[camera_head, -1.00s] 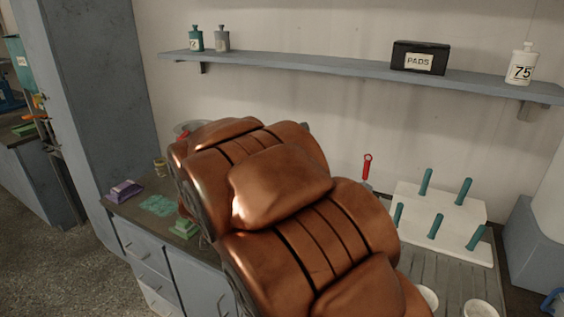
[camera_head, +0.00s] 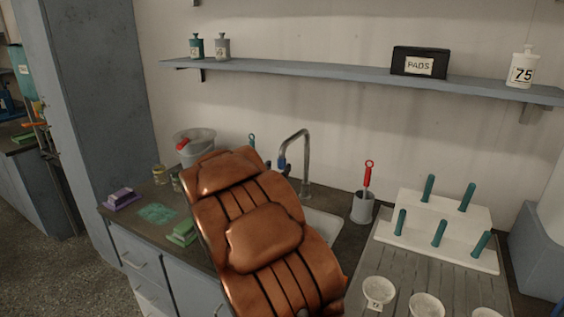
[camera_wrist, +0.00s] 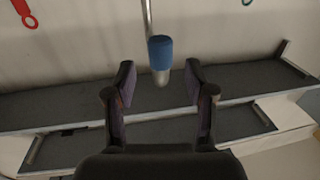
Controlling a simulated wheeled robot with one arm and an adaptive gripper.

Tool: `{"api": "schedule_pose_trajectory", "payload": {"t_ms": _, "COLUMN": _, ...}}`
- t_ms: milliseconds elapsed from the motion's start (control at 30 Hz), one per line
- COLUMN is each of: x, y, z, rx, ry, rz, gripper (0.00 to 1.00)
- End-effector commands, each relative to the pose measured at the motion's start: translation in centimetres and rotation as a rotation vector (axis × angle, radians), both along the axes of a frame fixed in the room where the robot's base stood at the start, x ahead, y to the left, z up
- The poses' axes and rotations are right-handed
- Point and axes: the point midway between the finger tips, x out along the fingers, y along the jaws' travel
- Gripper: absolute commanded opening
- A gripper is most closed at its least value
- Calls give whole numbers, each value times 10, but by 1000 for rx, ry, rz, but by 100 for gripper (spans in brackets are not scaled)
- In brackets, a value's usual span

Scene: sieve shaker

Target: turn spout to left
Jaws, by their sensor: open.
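The spout (camera_head: 294,137) is a curved grey metal pipe rising behind the sink (camera_head: 323,226). Its blue tip (camera_head: 282,163) hangs on the left side of the curve. In the wrist view the blue tip (camera_wrist: 160,49) shows ahead, centred between the fingers of my gripper (camera_wrist: 160,80), with a metal end below it. My gripper is open, one finger on each side in the picture. I cannot tell whether the tip is within the fingers' depth; no contact shows. In the head view my copper-coloured arm hides the gripper and part of the sink.
A grey bucket (camera_head: 196,141) stands left of the spout. A grey cup (camera_head: 362,209) with a red-handled tool stands to its right. A white peg rack (camera_head: 410,227) and several white bowls (camera_head: 378,291) are farther right. A shelf (camera_head: 300,72) runs above.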

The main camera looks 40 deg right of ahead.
Motion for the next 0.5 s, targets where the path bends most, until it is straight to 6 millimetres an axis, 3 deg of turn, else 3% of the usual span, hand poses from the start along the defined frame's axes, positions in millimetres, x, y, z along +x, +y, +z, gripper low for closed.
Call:
{"api": "schedule_pose_trajectory", "payload": {"t_ms": 200, "x": 13, "y": -27, "z": 3, "rx": -1, "ry": -3, "rz": -1, "gripper": 55}}
{"api": "schedule_pose_trajectory", "payload": {"t_ms": 500, "x": 21, "y": -44, "z": 1, "rx": 2, "ry": -2, "rz": 1, "gripper": 55}}
